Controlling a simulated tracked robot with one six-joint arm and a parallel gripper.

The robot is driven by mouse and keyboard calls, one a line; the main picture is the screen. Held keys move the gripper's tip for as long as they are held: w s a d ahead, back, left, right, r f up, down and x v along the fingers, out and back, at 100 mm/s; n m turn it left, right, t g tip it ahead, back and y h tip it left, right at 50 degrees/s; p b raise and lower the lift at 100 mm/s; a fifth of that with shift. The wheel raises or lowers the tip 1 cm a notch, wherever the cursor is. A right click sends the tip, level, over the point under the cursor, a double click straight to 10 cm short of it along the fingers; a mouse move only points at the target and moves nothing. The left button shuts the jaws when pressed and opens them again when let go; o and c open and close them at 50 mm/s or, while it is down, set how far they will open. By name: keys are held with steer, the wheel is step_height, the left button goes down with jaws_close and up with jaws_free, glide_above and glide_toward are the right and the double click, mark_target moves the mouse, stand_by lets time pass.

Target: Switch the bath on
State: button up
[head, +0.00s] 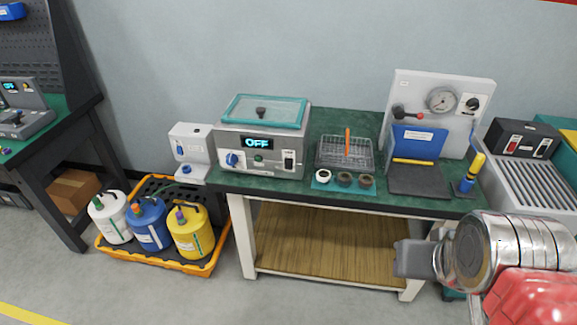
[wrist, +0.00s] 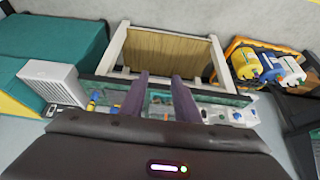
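The bath (head: 222,144) is a grey metal box with a teal-rimmed lid and a dark lid knob. It stands at the left part of the green-topped bench in the head view. Its lit display (head: 257,142) reads OFF. Its front has a blue knob (head: 232,159), a small green button (head: 258,157) and a dark rocker switch (head: 288,160) at the right. My gripper (head: 400,258) is in front of the bench at the lower right, apart from the bath. In the wrist view my gripper (wrist: 160,76) has its two fingers apart with nothing between them.
A wire basket (head: 345,153) and several rings stand right of the bath, then a gauge panel (head: 440,100) with a lever. A white dispenser (head: 190,145) stands left. Jugs sit in a yellow-edged tray (head: 205,268) on the floor. The floor before the bench is clear.

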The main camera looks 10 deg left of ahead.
jaws_close()
stand_by(1.5)
